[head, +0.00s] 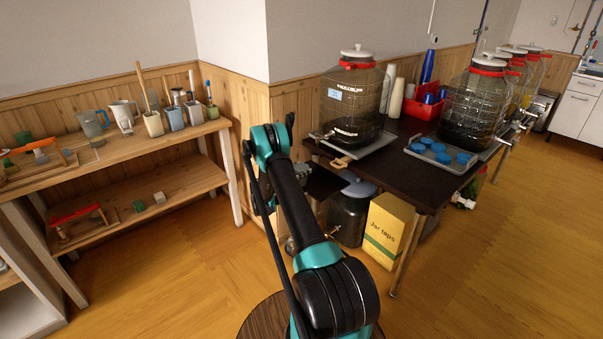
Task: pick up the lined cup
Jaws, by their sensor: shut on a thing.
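My arm rises through the middle of the head view and bends at a teal wrist. My gripper (301,175) is mostly hidden behind the arm, left of the dark table's near end. It is shut on a small greyish thing, of which only a sliver shows. I cannot tell from this view whether that is the lined cup, and no lines can be made out on it. On the left shelf stand a blue-grey jug (92,123), a clear glass (122,117) and several small pots with tools (153,124).
The dark table (402,165) bears large tapped jars (352,100), a red crate (424,108) and a grey tray (443,157) of blue lids. Under it are a dark jar (348,215) and a yellow box (388,231). The wooden floor at right is clear.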

